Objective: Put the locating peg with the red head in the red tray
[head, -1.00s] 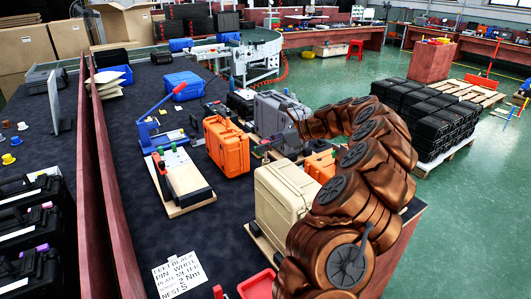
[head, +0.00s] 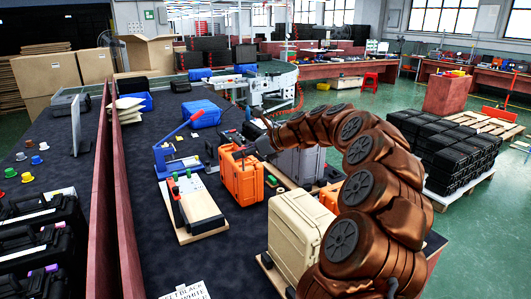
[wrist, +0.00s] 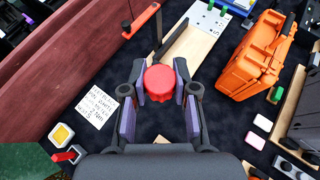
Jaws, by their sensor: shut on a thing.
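The locating peg's red head (wrist: 161,84), round with a scalloped edge, shows between the two fingers of my gripper (wrist: 160,100) in the wrist view. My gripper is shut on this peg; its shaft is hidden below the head. In the head view my gripper (head: 245,152) is small and dark in front of the orange case, above the bench, and the peg cannot be made out there. I cannot make out the red tray in either view now.
An orange case (head: 242,178) and a beige case (head: 298,228) stand on the dark bench. A wooden fixture board (head: 193,211) lies left of them. A printed note (wrist: 97,105) lies at left in the wrist view.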

